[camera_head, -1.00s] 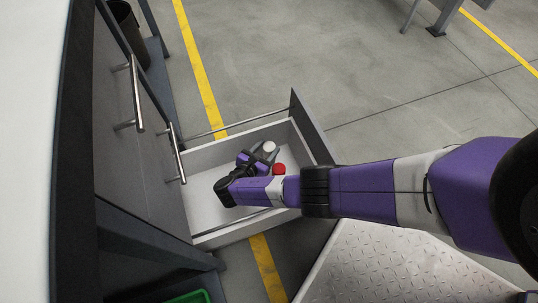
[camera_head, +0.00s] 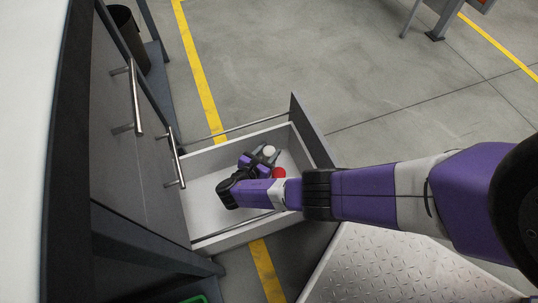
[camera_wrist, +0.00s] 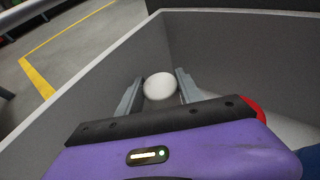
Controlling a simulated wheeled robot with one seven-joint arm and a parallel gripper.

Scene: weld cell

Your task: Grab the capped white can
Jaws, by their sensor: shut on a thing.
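The white can (camera_head: 269,151) is inside the open drawer, and its pale round top shows. My gripper (camera_head: 266,158) is down in the drawer at the can. In the wrist view the can (camera_wrist: 160,87) sits between the two grey fingers (camera_wrist: 159,92), which are shut on it. The can's lower part is hidden behind my gripper body. I cannot tell whether it touches the drawer floor.
A red object (camera_head: 278,173) is close beside the can, and its edge shows in the wrist view (camera_wrist: 254,108). The drawer's walls (camera_head: 240,134) surround my gripper. Cabinet handles (camera_head: 136,96) stand out at left. A green bin (camera_head: 196,299) is at the bottom edge.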

